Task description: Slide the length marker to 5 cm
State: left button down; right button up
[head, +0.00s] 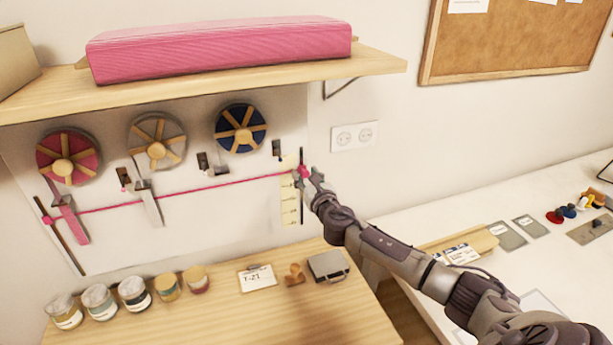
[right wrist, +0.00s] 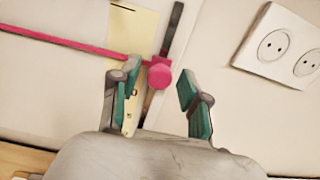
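The length marker is a pink knob (head: 303,172) at the right end of a thin pink line (head: 200,189) across the wall panel. It sits on a dark vertical rail (head: 301,215) beside a yellow scale strip (head: 290,205). In the right wrist view the pink knob (right wrist: 160,74) lies between the spread fingers of my right gripper (right wrist: 155,95), with a gap to the right finger; whether the left finger touches it I cannot tell. The scale (right wrist: 130,40) is partly hidden by that finger, and its numbers are unreadable. My left gripper is not in view.
Three spools, pink (head: 68,157), white (head: 157,141) and blue (head: 241,128), hang left on the panel. A shelf (head: 380,62) with a pink fabric roll (head: 220,50) is above. Jars, a T-27 card (head: 257,279) and a grey box (head: 328,265) stand on the wooden table below.

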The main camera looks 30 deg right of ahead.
jog(key=shift+s, duration=0.1)
jog(key=v, duration=1.1)
jog(key=shift+s, duration=0.4)
